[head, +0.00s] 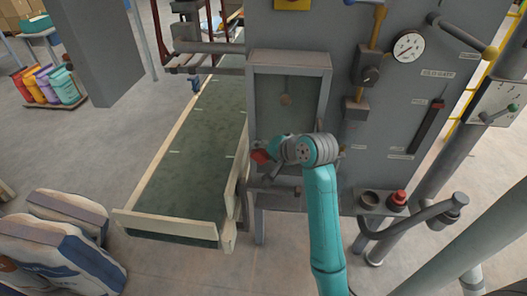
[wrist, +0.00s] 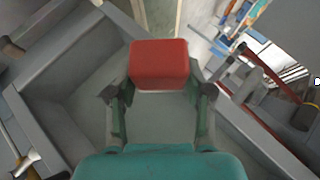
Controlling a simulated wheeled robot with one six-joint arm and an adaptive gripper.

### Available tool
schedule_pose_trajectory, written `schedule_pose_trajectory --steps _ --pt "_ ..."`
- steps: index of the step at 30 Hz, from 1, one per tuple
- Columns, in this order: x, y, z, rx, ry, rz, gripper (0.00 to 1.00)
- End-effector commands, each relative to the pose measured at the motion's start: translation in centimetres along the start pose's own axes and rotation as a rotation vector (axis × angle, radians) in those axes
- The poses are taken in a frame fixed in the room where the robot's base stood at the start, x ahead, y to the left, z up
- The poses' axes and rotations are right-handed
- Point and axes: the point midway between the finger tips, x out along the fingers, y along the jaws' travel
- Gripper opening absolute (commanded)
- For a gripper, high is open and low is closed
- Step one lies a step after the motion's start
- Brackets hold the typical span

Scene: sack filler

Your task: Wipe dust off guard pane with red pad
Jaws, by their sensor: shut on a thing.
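The guard pane (head: 305,97) is a dark greenish panel in a grey frame on the machine's front. A small brownish spot (head: 286,99) shows near its middle. My gripper (wrist: 158,90) is shut on the red pad (wrist: 158,62), with one finger on each side. In the head view the red pad (head: 259,156) shows at the lower left of the pane's frame, beyond my wrist. My wrist and arm hide the pane's lower part. I cannot tell whether the pad touches the pane or frame.
A green conveyor bed (head: 190,150) with pale side rails lies left of the machine. Filled sacks (head: 60,245) lie at the lower left. Right of the pane are a gauge (head: 408,46), a red button (head: 397,197) and grey pipes (head: 425,216). Open floor lies left of the conveyor.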

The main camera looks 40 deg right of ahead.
Motion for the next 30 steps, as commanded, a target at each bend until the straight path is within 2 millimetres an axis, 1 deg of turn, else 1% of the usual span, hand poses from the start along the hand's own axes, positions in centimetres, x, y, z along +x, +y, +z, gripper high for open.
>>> schedule_pose_trajectory --steps 8,30 --pt "0.0 0.0 -0.1 0.0 0.0 0.0 0.24" --pt "0.7 0.0 -1.1 0.0 0.0 -0.001 0.24"
